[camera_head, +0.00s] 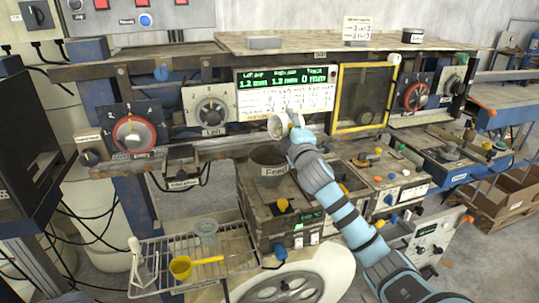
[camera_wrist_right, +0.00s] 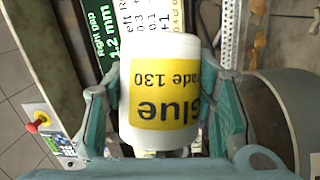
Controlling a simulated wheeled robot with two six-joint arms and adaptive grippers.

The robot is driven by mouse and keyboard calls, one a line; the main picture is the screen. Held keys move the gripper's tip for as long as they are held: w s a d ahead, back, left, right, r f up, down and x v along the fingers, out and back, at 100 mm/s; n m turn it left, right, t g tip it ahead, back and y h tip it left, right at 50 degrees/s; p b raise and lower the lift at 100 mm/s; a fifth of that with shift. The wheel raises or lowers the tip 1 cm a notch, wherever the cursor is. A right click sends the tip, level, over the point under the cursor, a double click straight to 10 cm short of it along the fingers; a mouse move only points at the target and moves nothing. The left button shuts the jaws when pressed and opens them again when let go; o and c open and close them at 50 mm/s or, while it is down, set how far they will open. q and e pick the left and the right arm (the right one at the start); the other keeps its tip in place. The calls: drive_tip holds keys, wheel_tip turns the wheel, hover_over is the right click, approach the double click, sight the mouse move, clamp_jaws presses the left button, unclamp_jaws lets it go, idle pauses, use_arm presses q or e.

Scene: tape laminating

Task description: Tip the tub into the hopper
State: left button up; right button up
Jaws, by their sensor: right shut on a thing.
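The white tub (camera_head: 278,126) is in my right gripper (camera_head: 292,124), held above the hopper (camera_head: 268,174), a dark grey cup-shaped feeder marked "Feed". In the head view the tub looks tilted over, with its round end facing left and forward. In the right wrist view the tub (camera_wrist_right: 165,55) shows a yellow label reading "Glue", upside down, between both fingers of the gripper (camera_wrist_right: 166,100). The hopper's inside is dark, and I cannot tell what it holds. The tub's contents are hidden. My left gripper is not in view.
A yellow-framed window (camera_head: 362,98) is to the right.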

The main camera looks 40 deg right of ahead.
drive_tip(key=shift+w+d+f, duration=0.1)
drive_tip(key=shift+w+d, duration=0.15)
drive_tip(key=shift+w, duration=0.05)
drive_tip(key=shift+d, duration=0.1)
drive_tip(key=shift+s+a+r+n+t, duration=0.25)
drive_tip(key=shift+s+r+n+t, duration=0.05)
drive_tip(key=shift+n, duration=0.1)
drive_tip(key=shift+a, duration=0.1)
drive_tip(key=shift+w, duration=0.15)
drive_tip(key=shift+w+f+n, duration=0.1)
drive_tip(key=shift+f+n, duration=0.05)
drive_tip(key=shift+n, duration=0.15)
drive_tip(key=shift+s, duration=0.2)
drive_tip(key=shift+a+n, duration=0.15)
drive_tip(key=shift+n, duration=0.15)
drive_tip(key=shift+w+f, duration=0.2)
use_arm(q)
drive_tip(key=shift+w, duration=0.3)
use_arm(e)
drive_tip(key=shift+s, duration=0.1)
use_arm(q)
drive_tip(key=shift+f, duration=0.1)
use_arm(e)
drive_tip(key=shift+t, duration=0.3)
